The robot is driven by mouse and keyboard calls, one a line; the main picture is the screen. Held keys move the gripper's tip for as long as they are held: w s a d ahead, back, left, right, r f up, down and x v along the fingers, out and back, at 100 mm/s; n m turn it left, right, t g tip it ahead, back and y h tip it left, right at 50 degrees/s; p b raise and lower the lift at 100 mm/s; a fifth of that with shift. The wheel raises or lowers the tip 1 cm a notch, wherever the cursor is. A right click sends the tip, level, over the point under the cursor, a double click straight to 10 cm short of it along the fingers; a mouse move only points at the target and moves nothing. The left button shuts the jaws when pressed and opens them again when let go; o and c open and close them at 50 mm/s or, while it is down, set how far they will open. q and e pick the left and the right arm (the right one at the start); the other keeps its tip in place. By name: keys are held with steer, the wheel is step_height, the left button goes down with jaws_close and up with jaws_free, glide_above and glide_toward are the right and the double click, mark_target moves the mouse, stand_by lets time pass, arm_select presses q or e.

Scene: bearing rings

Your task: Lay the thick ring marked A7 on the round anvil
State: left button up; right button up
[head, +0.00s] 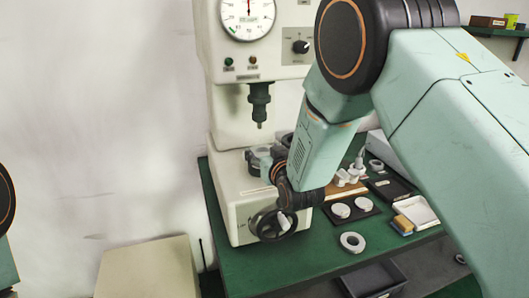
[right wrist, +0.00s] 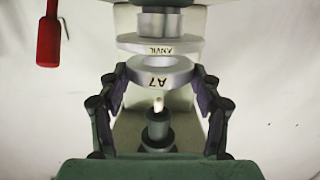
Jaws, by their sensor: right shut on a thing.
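My right gripper (right wrist: 161,78) is shut on the thick grey ring marked A7 (right wrist: 160,65), with a finger on each side of it. The right wrist picture is upside down, as the lettering shows. The pale round anvil (right wrist: 150,40), lettered ANVIL, lies just beyond the ring in that view. The ring lies between the anvil and the tester's spindle tip (right wrist: 158,105). I cannot tell whether ring and anvil touch. In the head view my right gripper (head: 264,168) is at the anvil, below the spindle (head: 259,100), and partly hides ring and anvil. My left gripper is not in view.
The tester (head: 235,195) has a dark handwheel (head: 272,223) in front. A loose ring (head: 352,242) lies on the green bench (head: 305,255). A dark tray (head: 352,218) with two pale discs is behind it. A beige box (head: 148,270) stands lower left.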

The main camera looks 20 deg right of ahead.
steer(key=shift+w+f+b, duration=0.1)
steer(key=shift+f+b, duration=0.25)
steer(key=shift+f, duration=0.1)
stand_by(0.4)
steer(key=o, duration=1.5)
steer(key=shift+o, duration=0.2)
steer(key=shift+f, duration=0.1)
steer(key=s+r, duration=0.2)
steer(key=s, duration=1)
steer(key=shift+d, duration=0.25)
steer(key=shift+w, duration=0.1)
